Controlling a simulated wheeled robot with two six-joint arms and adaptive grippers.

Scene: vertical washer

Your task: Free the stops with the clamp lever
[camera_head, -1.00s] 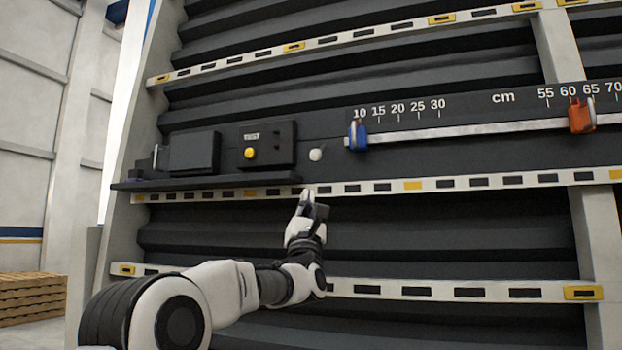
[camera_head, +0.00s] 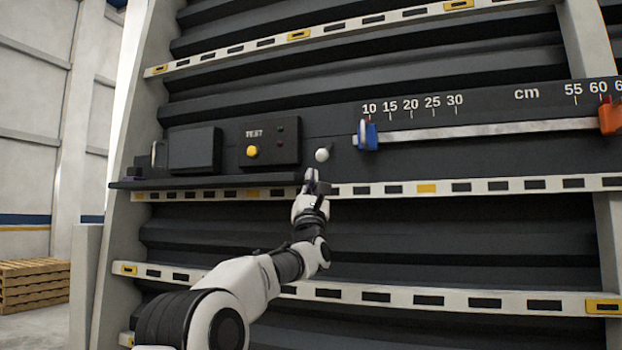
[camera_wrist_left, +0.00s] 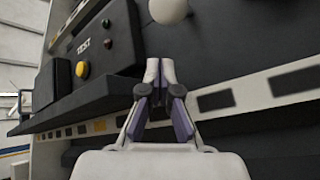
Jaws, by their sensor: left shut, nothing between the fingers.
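The clamp lever shows as a white ball knob (camera_head: 322,154) on the dark panel, between the test box and the scale. The knob is also at the top of the left wrist view (camera_wrist_left: 169,10). My left gripper (camera_head: 312,174) is shut and empty, just below the knob and apart from it in the head view. In the wrist view its fingertips (camera_wrist_left: 159,66) meet and point up toward the knob. The blue stop (camera_head: 368,136) sits on the rail near 10. The orange stop (camera_head: 610,117) is near 60 at the right edge, partly cut off. My right gripper is not in view.
A test box with a yellow button (camera_head: 253,151) is left of the knob, beside a dark box (camera_head: 194,150). A dark ledge (camera_head: 220,181) juts out below them. A slotted white rail (camera_head: 400,189) runs behind my gripper. Pallets (camera_head: 35,286) stand at far left.

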